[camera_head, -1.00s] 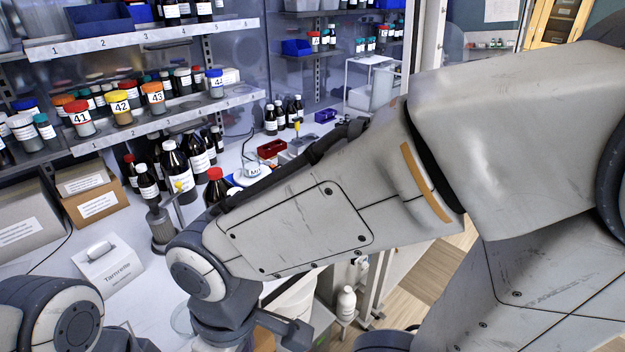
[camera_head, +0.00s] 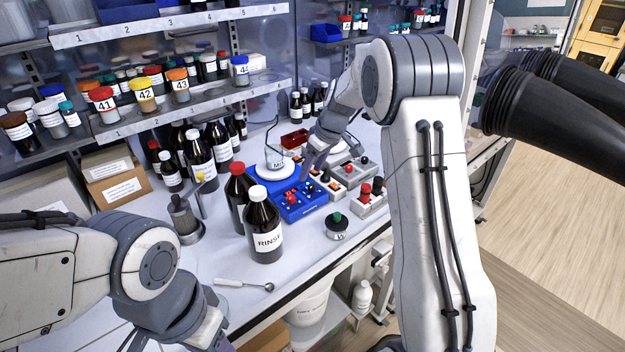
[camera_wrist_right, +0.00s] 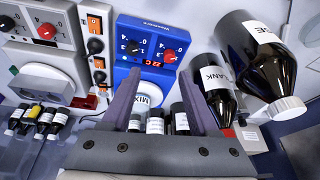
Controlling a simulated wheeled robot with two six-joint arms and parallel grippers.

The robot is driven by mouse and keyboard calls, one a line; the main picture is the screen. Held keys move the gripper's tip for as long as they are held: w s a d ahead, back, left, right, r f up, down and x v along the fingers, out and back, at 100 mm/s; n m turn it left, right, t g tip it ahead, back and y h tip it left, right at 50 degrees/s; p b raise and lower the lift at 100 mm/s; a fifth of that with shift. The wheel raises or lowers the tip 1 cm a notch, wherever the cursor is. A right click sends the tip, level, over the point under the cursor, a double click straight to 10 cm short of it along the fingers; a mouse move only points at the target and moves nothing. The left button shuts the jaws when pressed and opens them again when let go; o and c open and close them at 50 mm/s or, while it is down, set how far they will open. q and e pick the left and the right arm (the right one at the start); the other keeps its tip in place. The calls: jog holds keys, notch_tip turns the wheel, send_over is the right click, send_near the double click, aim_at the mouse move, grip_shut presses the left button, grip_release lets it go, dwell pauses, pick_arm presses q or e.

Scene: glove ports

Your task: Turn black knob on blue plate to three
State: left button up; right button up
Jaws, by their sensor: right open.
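The blue plate is a blue device (camera_head: 301,209) on the bench in the head view, with a white round top behind its knobs. In the right wrist view, the blue plate (camera_wrist_right: 151,31) shows a black knob (camera_wrist_right: 133,48) and a red knob (camera_wrist_right: 170,56), each with numbers around it. I cannot read the black knob's setting. My right gripper (camera_wrist_right: 158,88) is open and empty, its fingers apart below the knobs in that view, touching neither. In the head view it is partly hidden above the device. My left gripper is mostly cut off at the bottom edge.
A dark RINSE bottle (camera_head: 263,228) and another dark bottle stand left of the blue plate. Grey devices with knobs (camera_head: 346,174) stand to its right. The bench's front edge is close.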

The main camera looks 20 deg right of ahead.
send_near(312, 186)
jog(key=s+r, duration=0.1)
jog(key=r, duration=0.1)
jog(key=shift+t, duration=0.3)
jog(key=p+x, duration=0.1)
jog(key=x, duration=0.2)
jog(key=p+x, duration=0.1)
jog(key=x, duration=0.2)
jog(key=p+x, duration=0.2)
jog(key=x, duration=0.1)
jog(key=shift+d+f, duration=0.2)
jog(key=shift+f, duration=0.25)
jog(key=shift+w+a+f, duration=0.1)
jog(key=shift+w+f, duration=0.05)
jog(key=shift+f, duration=0.3)
jog(key=shift+c, duration=0.3)
grip_shut()
